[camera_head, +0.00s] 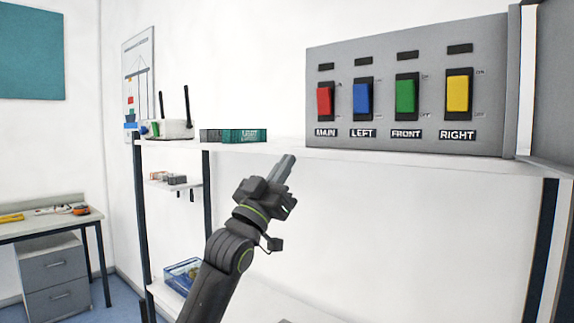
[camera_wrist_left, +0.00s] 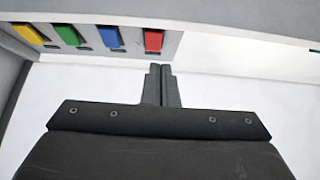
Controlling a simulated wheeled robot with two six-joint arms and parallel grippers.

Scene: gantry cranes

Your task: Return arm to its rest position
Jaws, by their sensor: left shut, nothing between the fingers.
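My left arm (camera_head: 228,262) comes up from the bottom of the head view. Its gripper (camera_head: 287,162) is shut and empty, raised in front of the white shelf and just below the shelf's top board. The fingertips point up and to the right, apart from the switch panel. In the left wrist view the shut fingers (camera_wrist_left: 160,72) point toward the panel's lower edge near the red switch (camera_wrist_left: 153,40). My right gripper is in neither view.
A grey switch panel (camera_head: 420,70) with red, blue, green and yellow switches stands on the shelf's top board (camera_head: 270,149). A green box (camera_head: 233,135) and a white router (camera_head: 176,129) stand left of it. A desk (camera_head: 45,225) is at far left.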

